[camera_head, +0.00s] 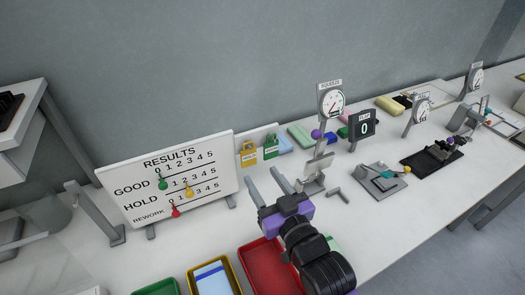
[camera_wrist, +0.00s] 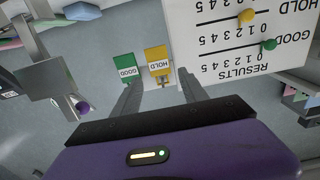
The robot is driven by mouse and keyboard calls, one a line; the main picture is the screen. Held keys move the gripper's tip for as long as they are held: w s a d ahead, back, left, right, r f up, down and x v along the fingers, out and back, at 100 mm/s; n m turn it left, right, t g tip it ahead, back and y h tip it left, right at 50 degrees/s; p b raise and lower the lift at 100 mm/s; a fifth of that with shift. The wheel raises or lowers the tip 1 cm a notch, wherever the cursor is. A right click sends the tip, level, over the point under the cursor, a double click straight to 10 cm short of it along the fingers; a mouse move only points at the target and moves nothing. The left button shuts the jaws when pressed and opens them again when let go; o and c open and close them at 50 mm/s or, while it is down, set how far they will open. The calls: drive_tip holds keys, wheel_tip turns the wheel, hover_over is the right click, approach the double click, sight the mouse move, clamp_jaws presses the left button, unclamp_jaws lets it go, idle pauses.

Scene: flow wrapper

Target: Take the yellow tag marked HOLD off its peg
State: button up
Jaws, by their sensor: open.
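The yellow tag marked HOLD (camera_head: 249,154) hangs on the small white rack beside the results board, left of the green GOOD tag (camera_head: 270,149). In the wrist view, which is upside down, the yellow tag (camera_wrist: 157,60) and the green tag (camera_wrist: 123,68) lie ahead of my fingers. My gripper (camera_head: 265,184) is open and empty, with the tags beyond its fingertips. In the wrist view my gripper (camera_wrist: 158,86) shows its two fingers spread, with the yellow tag in line with the gap. The tag's peg is too small to make out clearly.
The white results board (camera_head: 122,178) stands close to the left of the tags, with coloured markers. A gauge on a stand (camera_head: 331,101) is to the right. Red (camera_head: 262,262), yellow-rimmed (camera_head: 238,284) and green (camera_head: 158,288) trays lie in front.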

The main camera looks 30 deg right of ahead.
sight(249, 154)
drive_tip(key=w, duration=0.2)
drive_tip(key=w+p, duration=0.1)
drive_tip(key=w, duration=0.3)
drive_tip(key=shift+w+d+r+p, duration=0.15)
drive_tip(key=shift+r+p, duration=0.15)
drive_tip(key=shift+p, duration=0.1)
drive_tip(key=shift+w+f, duration=0.1)
drive_tip(key=shift+w, duration=0.3)
drive_tip(key=c, duration=1.1)
